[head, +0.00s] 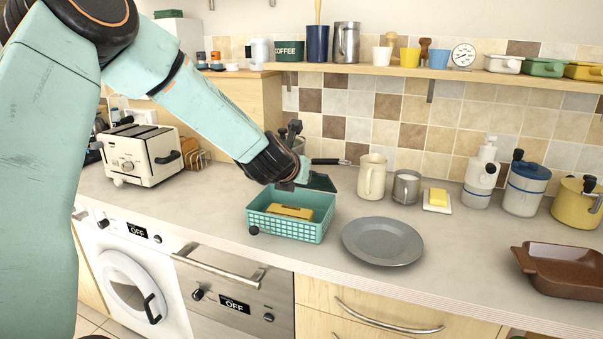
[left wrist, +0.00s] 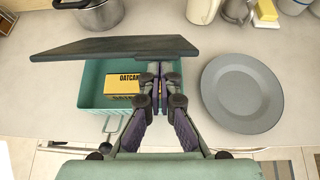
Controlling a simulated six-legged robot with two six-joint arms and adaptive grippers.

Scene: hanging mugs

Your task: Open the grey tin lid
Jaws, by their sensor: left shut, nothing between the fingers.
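The turquoise tin (head: 290,231) stands on the counter, and it also shows in the left wrist view (left wrist: 92,122). Its dark grey lid (left wrist: 115,46) is raised at the tin's far side, leaving the front open; part of it shows behind my gripper in the head view (head: 320,182). A yellow oatcake box (head: 290,212) lies inside and shows in the left wrist view (left wrist: 137,85). My left gripper (head: 287,186) is shut and empty above the tin. Its fingertips (left wrist: 157,72) are close to the lid's near edge; I cannot tell if they touch. My right gripper is out of view.
A grey plate (head: 382,241) lies right of the tin. A cream jug (head: 371,177), a grey mug (head: 406,187) and a butter dish (head: 437,201) stand behind. A toaster (head: 140,155) is at left and a brown dish (head: 565,270) at right. A shelf (head: 400,70) runs above.

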